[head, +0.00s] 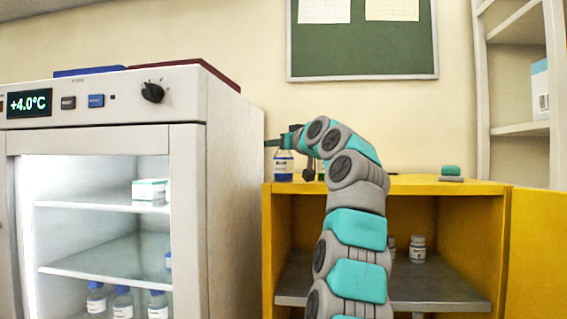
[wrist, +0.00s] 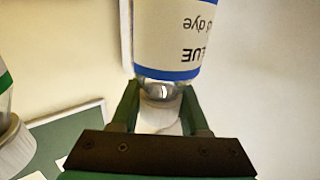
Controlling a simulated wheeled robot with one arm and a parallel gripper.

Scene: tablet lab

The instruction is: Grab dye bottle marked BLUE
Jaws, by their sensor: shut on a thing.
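The dye bottle marked BLUE (head: 283,165) has a white label with blue bands and is upright at the left end of the yellow cabinet's top. I cannot tell whether its base touches the cabinet. In the wrist view the bottle (wrist: 178,40) appears upside down, with "LUE" and part of "dye" readable. My gripper (head: 285,142) comes from above and is shut on the bottle's neck and cap. In the wrist view my gripper (wrist: 160,97) has one finger on each side of the neck.
A bottle with a green-edged label (wrist: 6,85) is close by at the left of the wrist view. The open-fronted yellow cabinet (head: 484,189) has a small green-and-grey object (head: 451,173) on top. The white fridge (head: 235,170) stands left of the held bottle.

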